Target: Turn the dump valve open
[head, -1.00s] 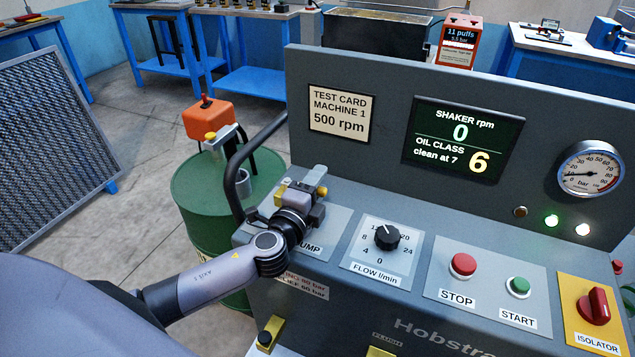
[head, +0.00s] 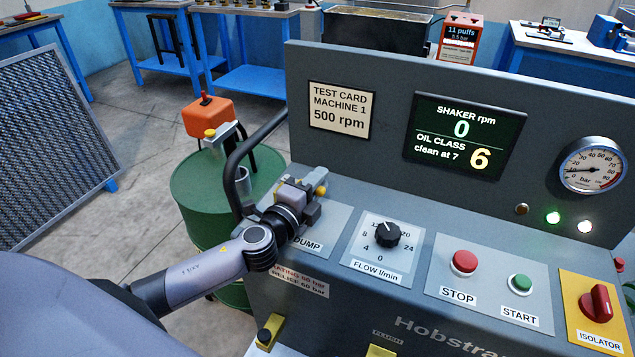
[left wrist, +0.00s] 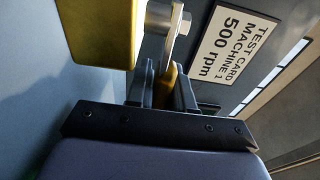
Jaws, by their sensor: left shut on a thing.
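My left gripper (head: 312,199) is at the left end of the grey console, just above the DUMP label (head: 307,244). It is shut on the dump valve handle, whose yellow end (head: 321,190) shows beside the fingers. In the left wrist view the dark fingertips (left wrist: 167,88) close around a narrow yellow part of the handle, below a metal piece with a round end (left wrist: 178,22). A yellow block (left wrist: 97,32) is close on the left there. The gripper hides most of the valve in the head view. My right gripper is not in view.
The console carries a flow knob (head: 387,234), a red STOP button (head: 464,263), a green START button (head: 520,285) and a red isolator switch (head: 597,303). A black hose (head: 240,158) and a green drum (head: 197,192) stand close to the left.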

